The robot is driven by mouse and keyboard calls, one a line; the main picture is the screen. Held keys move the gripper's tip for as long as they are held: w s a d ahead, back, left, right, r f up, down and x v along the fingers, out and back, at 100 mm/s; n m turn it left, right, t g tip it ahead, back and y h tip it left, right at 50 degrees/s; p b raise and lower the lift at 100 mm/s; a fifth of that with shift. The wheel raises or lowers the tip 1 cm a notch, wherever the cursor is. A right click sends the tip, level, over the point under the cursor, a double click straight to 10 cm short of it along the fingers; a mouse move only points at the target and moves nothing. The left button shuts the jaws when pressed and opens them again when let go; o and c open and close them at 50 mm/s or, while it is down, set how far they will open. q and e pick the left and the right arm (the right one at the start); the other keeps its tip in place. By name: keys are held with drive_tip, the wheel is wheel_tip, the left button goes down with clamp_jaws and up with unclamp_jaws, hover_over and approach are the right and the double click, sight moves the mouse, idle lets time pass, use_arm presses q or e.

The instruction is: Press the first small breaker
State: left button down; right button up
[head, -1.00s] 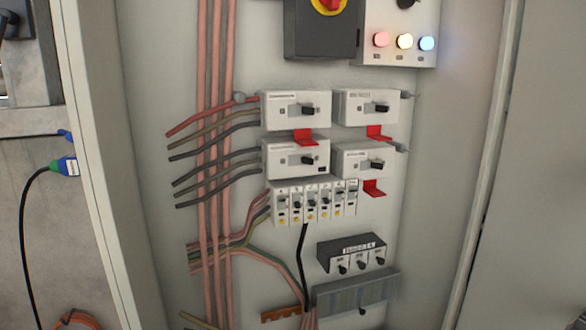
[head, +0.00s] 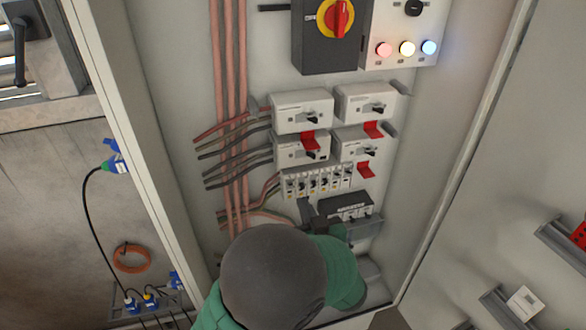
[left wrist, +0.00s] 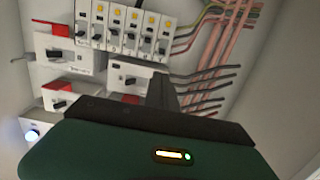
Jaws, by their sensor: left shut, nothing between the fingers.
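The row of small breakers (head: 316,183) sits in the cabinet below the larger white switches. The breaker at its cable end (head: 288,187) is leftmost in the head view; in the inverted left wrist view it is the rightmost one (left wrist: 165,40). My left gripper (head: 305,206) is shut and empty, its dark fingers just below the row in the head view. In the left wrist view the shut fingers (left wrist: 162,86) point toward that end breaker; I cannot tell whether they touch it. My green and grey arm hides the lower cabinet. My right gripper is not in view.
Larger white switches (head: 302,111) with red tabs (head: 365,170) stand above the row. A dark block of switches (head: 346,206) is close on the right. Pink cables (head: 232,90) run down the left. Cabinet side walls bound both sides.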

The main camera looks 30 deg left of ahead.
sight(289, 177)
use_arm(q)
drive_tip(key=shift+w+a+f, duration=0.1)
drive_tip(key=shift+f, duration=0.05)
drive_tip(key=p+x, duration=0.2)
drive_tip(key=x, duration=0.7)
drive_tip(key=shift+w+a, duration=0.35)
drive_tip(key=shift+a, duration=0.1)
drive_tip(key=shift+d, duration=0.1)
